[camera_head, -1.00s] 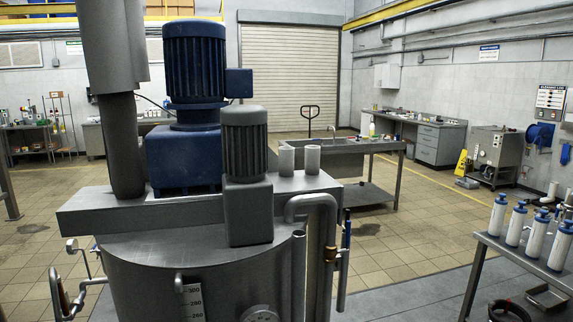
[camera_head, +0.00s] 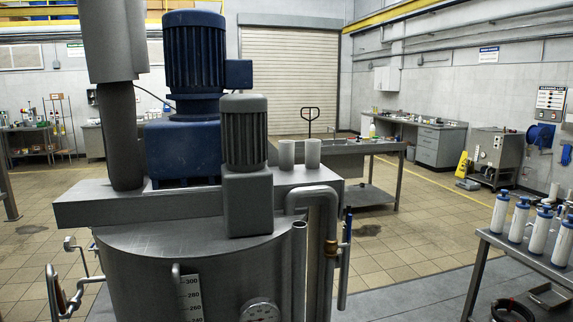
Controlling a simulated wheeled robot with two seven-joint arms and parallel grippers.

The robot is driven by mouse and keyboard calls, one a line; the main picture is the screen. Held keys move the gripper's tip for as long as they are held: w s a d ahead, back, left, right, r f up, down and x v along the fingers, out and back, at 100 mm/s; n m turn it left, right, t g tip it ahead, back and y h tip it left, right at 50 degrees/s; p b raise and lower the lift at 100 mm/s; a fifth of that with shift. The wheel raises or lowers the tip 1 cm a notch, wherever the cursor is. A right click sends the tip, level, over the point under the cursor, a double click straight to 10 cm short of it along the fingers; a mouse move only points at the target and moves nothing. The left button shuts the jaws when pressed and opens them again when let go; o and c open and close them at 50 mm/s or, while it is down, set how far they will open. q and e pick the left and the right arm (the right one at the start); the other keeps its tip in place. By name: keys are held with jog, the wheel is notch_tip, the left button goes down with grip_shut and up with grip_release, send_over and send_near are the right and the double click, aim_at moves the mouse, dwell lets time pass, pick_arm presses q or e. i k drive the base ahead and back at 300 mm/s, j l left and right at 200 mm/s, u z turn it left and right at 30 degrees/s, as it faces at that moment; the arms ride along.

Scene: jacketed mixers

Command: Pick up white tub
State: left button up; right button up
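I cannot make out a thing that is clearly a white tub. Two small pale cylinders, one at the left (camera_head: 286,155) and one at the right (camera_head: 312,153), stand upright side by side on the mixer's top beam. Several white cylinders with blue caps (camera_head: 539,232) stand on a metal table at the right; they look more like cartridges than tubs. Neither of my grippers shows in this view.
A large steel mixer (camera_head: 190,245) with a blue motor (camera_head: 195,50) and a grey motor (camera_head: 245,135) fills the near left and middle. The metal table (camera_head: 500,241) stands at the right. A sink bench (camera_head: 350,148) is behind. Tiled floor is open between.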

aim_at(285, 147)
jog(key=z, duration=0.85)
jog(key=i+l+z, duration=0.1)
jog(key=l, duration=0.3)
jog(key=i+l+z, duration=0.1)
jog(key=l, duration=0.3)
jog(key=i+l+z, duration=0.1)
jog(key=i+l, duration=0.15)
jog(key=l, duration=0.15)
jog(key=i+l, duration=0.35)
jog(key=i, duration=0.15)
jog(key=i+l+u, duration=0.1)
jog(key=i+l, duration=0.3)
jog(key=i+u, duration=0.4)
jog(key=i+l+u, duration=0.25)
jog(key=i+u, duration=0.45)
jog(key=u, duration=0.15)
jog(key=i+l+u, duration=0.15)
jog(key=u, duration=0.2)
jog(key=i+l+u, duration=0.2)
jog(key=u, duration=0.2)
jog(key=i+l+u, duration=0.25)
jog(key=u, duration=0.15)
jog(key=i+l+u, duration=0.2)
jog(key=l+u, duration=0.25)
jog(key=i+l+u, duration=0.1)
jog(key=l+u, duration=0.95)
jog(key=l, duration=0.4)
